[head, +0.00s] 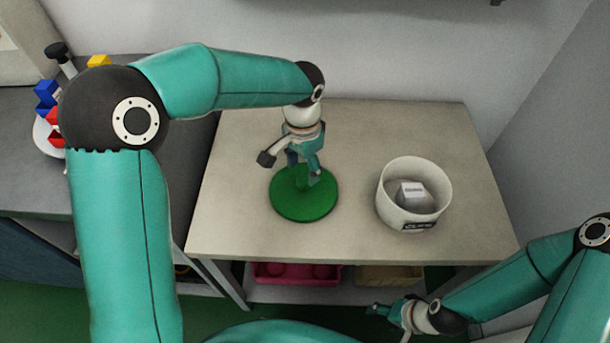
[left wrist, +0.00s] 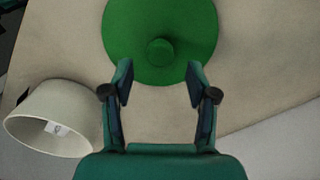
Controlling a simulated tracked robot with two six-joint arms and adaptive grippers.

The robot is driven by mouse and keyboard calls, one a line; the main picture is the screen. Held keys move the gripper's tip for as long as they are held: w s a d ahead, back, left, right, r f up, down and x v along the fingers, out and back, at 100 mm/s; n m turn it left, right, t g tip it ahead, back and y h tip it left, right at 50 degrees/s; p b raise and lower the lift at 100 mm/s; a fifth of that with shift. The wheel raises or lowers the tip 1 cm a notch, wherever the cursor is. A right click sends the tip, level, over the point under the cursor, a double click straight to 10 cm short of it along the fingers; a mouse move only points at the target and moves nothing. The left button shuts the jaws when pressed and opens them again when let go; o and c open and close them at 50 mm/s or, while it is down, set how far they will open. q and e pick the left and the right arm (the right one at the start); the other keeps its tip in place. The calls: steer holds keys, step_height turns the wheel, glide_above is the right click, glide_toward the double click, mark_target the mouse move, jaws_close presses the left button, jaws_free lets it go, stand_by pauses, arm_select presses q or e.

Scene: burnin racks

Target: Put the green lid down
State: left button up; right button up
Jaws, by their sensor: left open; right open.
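The green lid (head: 304,202) is a round disc with a small knob, lying flat on the light table in the head view. In the left wrist view the lid (left wrist: 160,20) is at the top and its knob (left wrist: 160,52) is just beyond my fingertips. My left gripper (head: 305,180) points down over the lid and hides part of it. In the left wrist view my left gripper (left wrist: 160,85) has its two fingers apart with nothing between them. My right gripper (head: 390,310) is low at the front, in front of the table edge, empty.
A white bowl (head: 380,197) with a dark label stands right of the lid and holds a small white box (head: 412,194). The table (head: 400,125) is otherwise clear. A pink bin (head: 297,281) is on the shelf below. Coloured blocks (head: 46,95) are on the dark left counter.

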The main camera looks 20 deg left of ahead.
mark_target(303, 180)
arm_select(q)
step_height(303, 180, up, 7)
stand_by(0.3)
stand_by(0.5)
